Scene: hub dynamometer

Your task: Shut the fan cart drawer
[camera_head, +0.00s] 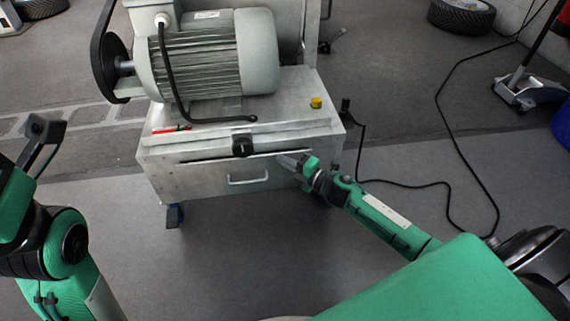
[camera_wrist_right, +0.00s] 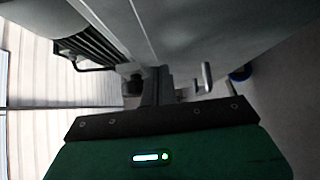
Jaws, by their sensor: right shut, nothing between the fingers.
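The fan cart (camera_head: 295,95) is a grey metal cart with a large motor on top. Its drawer (camera_head: 200,181) is in the front, with a pale bar handle (camera_head: 248,178). A narrow dark gap runs along the drawer's upper edge; how far it stands out is hard to tell. My right gripper (camera_head: 287,160) is shut and empty at the upper right of the drawer front, right of the handle. Contact cannot be told. In the right wrist view the fingers (camera_wrist_right: 155,88) point toward the grey cart, near a small handle (camera_wrist_right: 207,77).
The motor (camera_head: 215,55) and a black knob (camera_head: 243,145) sit above the drawer. A yellow button (camera_head: 316,102) is on the cart top's right. A black cable (camera_head: 445,130) lies on the floor at right. The floor before the cart is clear.

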